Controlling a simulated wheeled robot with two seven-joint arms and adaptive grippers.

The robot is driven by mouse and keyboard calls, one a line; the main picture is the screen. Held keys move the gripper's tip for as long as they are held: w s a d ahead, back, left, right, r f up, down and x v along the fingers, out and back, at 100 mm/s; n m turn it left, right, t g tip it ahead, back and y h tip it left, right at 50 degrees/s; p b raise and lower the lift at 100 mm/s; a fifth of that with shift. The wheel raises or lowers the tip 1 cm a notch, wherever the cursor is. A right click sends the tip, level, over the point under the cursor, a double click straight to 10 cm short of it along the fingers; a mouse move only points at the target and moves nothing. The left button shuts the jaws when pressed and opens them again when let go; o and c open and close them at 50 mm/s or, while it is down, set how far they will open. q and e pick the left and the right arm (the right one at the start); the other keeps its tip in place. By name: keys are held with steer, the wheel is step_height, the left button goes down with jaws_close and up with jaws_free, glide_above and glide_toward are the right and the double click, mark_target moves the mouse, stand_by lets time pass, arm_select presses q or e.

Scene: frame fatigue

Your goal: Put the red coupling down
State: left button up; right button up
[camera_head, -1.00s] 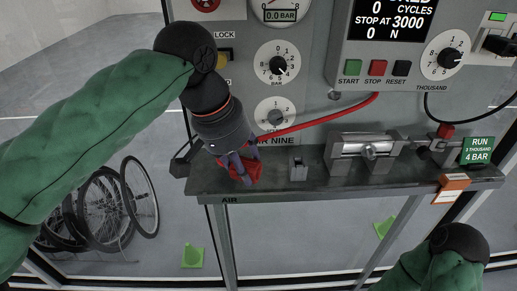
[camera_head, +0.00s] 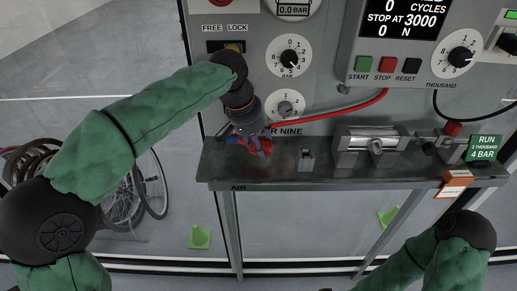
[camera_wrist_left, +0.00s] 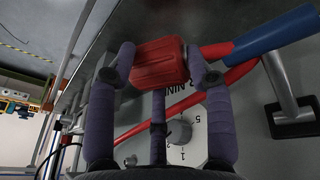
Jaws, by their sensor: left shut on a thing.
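The red coupling (camera_wrist_left: 160,62) is a small red block held between the fingers of my left gripper (camera_wrist_left: 163,75). A red hose piece with a blue sleeve (camera_wrist_left: 275,32) runs beside it to the upper right of the left wrist view. In the head view my left gripper (camera_head: 262,150) points down over the left end of the grey bench (camera_head: 225,172), close to the panel. The coupling (camera_head: 267,146) is partly hidden by the fingers there. I cannot tell whether it touches the bench. My right gripper is out of view; only part of that arm shows.
A small metal bracket (camera_head: 307,160) stands on the bench right of my left gripper. Further right are a metal cylinder fixture (camera_head: 372,145) and a green RUN card (camera_head: 483,148). The panel with dials (camera_head: 289,57) rises behind. Bicycle wheels (camera_head: 152,185) stand at left.

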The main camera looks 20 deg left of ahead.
arm_select(q)
steer(key=x, duration=0.3)
steer(key=shift+w+a+f, duration=0.1)
steer(key=shift+w+a, duration=0.05)
steer(key=shift+a, duration=0.2)
steer(key=shift+f, duration=0.5)
steer(key=shift+f, duration=0.15)
steer(key=o, duration=0.9)
steer(key=v, duration=1.2)
